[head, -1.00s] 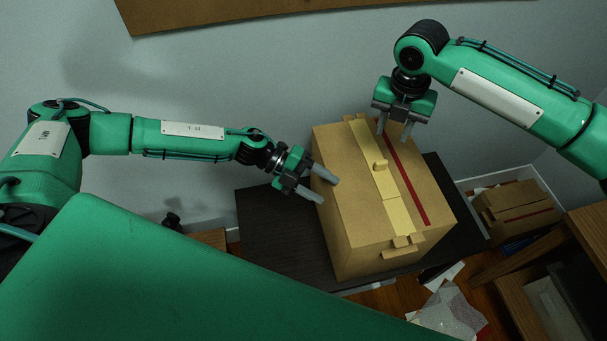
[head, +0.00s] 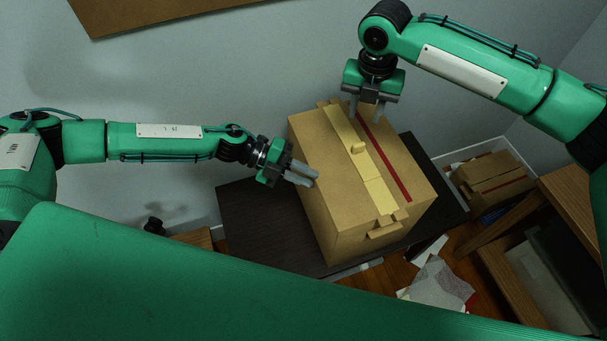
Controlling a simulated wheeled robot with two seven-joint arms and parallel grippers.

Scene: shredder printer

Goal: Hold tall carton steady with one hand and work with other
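The tall brown carton (head: 318,195) stands upright on a dark table. Its top has a tan tape-like strip (head: 364,173) with raised tabs and a red stripe (head: 387,164). Whether the tips touch the carton I cannot tell. My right gripper (head: 366,110) points down over the carton's far top edge, near the strip and the red stripe. Its fingers are apart and nothing shows between them.
The dark table (head: 262,220) has bare room left of the carton. A smaller brown box (head: 492,182) sits in a white-edged container at right. Wooden shelving (head: 575,200) stands at far right. Papers (head: 437,283) lie on the floor. A wall is behind.

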